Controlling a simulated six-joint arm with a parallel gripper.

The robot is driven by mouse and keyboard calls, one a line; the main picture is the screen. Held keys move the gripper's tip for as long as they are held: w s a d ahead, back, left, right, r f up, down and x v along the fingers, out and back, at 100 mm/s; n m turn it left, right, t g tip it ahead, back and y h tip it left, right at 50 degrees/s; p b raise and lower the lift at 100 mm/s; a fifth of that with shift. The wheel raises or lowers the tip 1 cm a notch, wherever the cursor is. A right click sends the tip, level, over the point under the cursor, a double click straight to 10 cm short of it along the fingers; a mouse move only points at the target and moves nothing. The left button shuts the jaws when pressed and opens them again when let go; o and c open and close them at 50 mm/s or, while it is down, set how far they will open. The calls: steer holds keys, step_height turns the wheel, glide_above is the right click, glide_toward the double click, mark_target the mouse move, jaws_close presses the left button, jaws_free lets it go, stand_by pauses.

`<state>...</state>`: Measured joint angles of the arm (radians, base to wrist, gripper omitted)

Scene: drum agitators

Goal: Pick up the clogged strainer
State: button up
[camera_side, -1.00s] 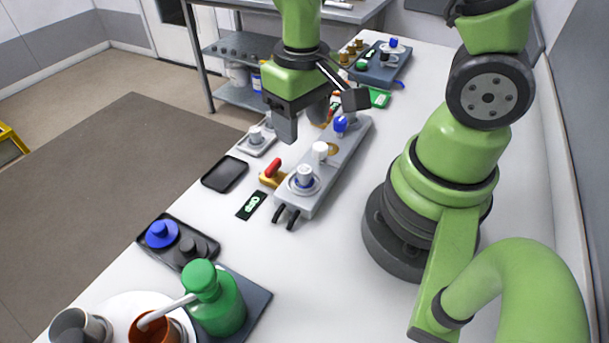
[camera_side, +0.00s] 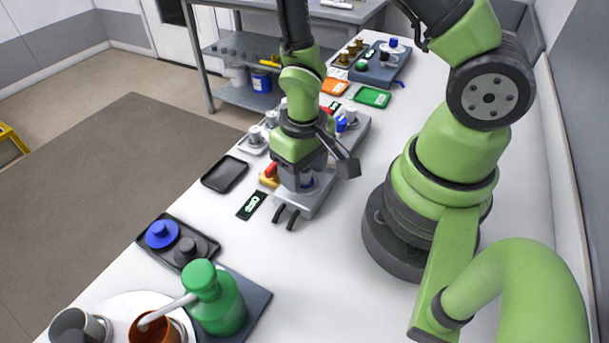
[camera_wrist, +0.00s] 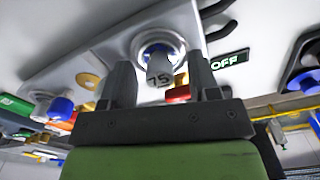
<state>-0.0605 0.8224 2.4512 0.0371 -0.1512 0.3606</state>
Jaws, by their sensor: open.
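A grey cylinder marked "75" (camera_wrist: 160,68) stands in a round seat with a blue ring on a grey block (camera_side: 352,145). It is probably the strainer; any clogging cannot be made out. My gripper (camera_wrist: 160,75) is open, with one finger on each side of the cylinder in the wrist view. Whether the fingers touch it cannot be told. In the side view my gripper (camera_side: 299,182) is low over the block's near end and hides most of the cylinder.
A red handle (camera_side: 270,170) on a yellow base sits left of the block, near an OFF label (camera_wrist: 229,59). A blue-topped part (camera_side: 341,124) stands farther along the block. An empty black tray (camera_side: 225,174) lies to the left. A green bottle (camera_side: 216,300) stands in front.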

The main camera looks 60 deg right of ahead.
steer(key=shift+f, duration=0.1)
steer(key=c, duration=1)
steer(key=shift+c, duration=0.2)
